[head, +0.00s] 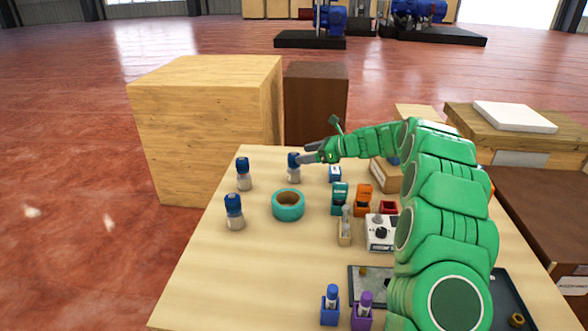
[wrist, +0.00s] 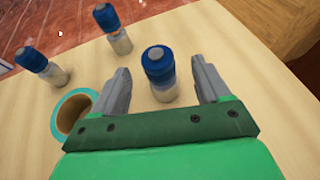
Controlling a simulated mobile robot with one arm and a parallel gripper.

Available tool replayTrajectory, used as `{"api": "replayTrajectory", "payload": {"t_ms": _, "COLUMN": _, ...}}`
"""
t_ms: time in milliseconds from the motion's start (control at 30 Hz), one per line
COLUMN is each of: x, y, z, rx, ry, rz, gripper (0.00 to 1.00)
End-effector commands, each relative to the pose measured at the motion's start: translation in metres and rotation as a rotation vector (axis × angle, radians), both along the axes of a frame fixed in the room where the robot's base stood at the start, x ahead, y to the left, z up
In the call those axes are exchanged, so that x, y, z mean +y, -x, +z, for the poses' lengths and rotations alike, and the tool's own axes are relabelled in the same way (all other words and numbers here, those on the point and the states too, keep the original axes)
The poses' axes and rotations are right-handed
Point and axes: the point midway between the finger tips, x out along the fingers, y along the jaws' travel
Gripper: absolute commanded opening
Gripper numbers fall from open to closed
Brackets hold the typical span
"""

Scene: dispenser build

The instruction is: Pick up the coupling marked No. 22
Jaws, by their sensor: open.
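Three similar blue-capped pieces with pale lower bodies, which look like the couplings, stand upright on the table. The far one (head: 293,168) is beside my gripper (head: 310,157). In the wrist view this same piece (wrist: 159,74) stands between the two grey fingers of my open gripper (wrist: 160,64), with a gap on each side. The second piece (head: 243,175) stands to its left and also shows in the wrist view (wrist: 113,30). The third (head: 234,213) is nearer the table's left edge and shows in the wrist view (wrist: 44,66). No number is readable on any of them.
A teal ring (head: 288,206) lies right of the third piece. Teal (head: 340,198), orange (head: 363,200) and red blocks and a white knob box (head: 380,234) stand farther right. Blue (head: 330,305) and purple (head: 363,310) items stand in front. A large wooden box (head: 208,125) stands behind the table.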

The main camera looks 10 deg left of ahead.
Motion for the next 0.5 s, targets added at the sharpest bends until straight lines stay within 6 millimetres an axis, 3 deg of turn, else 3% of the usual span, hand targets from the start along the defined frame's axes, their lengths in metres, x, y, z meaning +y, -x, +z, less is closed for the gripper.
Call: {"api": "replayTrajectory", "payload": {"t_ms": 500, "x": 0.047, "y": -0.008, "z": -0.018, "rx": -0.002, "ry": 0.0, "rz": -0.001, "gripper": 0.76}}
